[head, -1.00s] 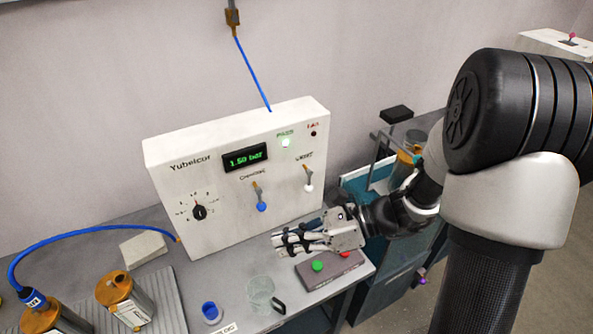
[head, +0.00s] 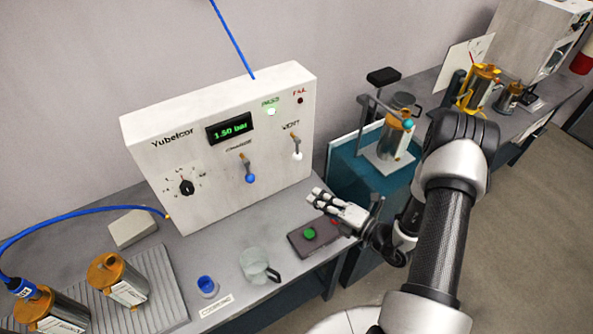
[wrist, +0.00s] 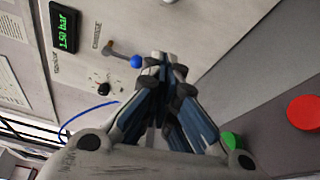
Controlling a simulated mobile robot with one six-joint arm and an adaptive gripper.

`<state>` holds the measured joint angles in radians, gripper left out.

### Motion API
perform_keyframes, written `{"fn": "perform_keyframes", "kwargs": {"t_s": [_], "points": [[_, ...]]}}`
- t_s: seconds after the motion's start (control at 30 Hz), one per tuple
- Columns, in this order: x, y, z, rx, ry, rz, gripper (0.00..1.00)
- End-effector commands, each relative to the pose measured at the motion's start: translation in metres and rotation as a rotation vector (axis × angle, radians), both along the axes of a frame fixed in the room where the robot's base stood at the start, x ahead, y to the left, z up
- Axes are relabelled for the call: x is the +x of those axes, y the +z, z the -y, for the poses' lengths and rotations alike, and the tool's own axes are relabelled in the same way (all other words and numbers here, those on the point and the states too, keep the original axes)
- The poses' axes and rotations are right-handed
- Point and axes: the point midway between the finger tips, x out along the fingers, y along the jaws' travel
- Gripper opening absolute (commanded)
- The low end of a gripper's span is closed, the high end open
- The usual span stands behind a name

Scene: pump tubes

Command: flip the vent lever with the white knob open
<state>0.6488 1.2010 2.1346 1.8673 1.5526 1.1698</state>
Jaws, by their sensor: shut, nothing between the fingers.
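The vent lever hangs from the right part of the white panel's front, with its white knob (head: 297,156) at the lower end, pointing down. The charge lever with a blue knob (head: 251,178) hangs left of it; this blue knob (wrist: 136,61) also shows in the wrist view. My gripper (head: 316,196) is shut and empty. It is below and a little right of the white knob in the head view, apart from it, near the panel's lower right corner. In the wrist view the closed fingers (wrist: 166,66) point towards the panel, and I cannot make out the white knob.
A button box with a green button (head: 309,233) lies on the bench under my gripper; its red button (wrist: 304,112) shows in the wrist view. A clear mug (head: 258,266) and a blue cup (head: 207,286) stand left of it. The display (head: 229,129) reads 1.50 bar.

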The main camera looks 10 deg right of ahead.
Motion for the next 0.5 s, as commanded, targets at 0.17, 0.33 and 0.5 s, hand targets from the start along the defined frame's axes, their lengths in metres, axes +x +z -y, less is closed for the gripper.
{"fn": "perform_keyframes", "kwargs": {"t_s": [0.17,0.33,0.5], "points": [[0.000,0.000,-0.001,-0.002,0.002,0.001,0.00],[0.008,-0.001,-0.008,-0.004,0.007,0.002,0.00],[0.032,-0.004,-0.026,-0.006,0.010,0.004,0.00]]}}
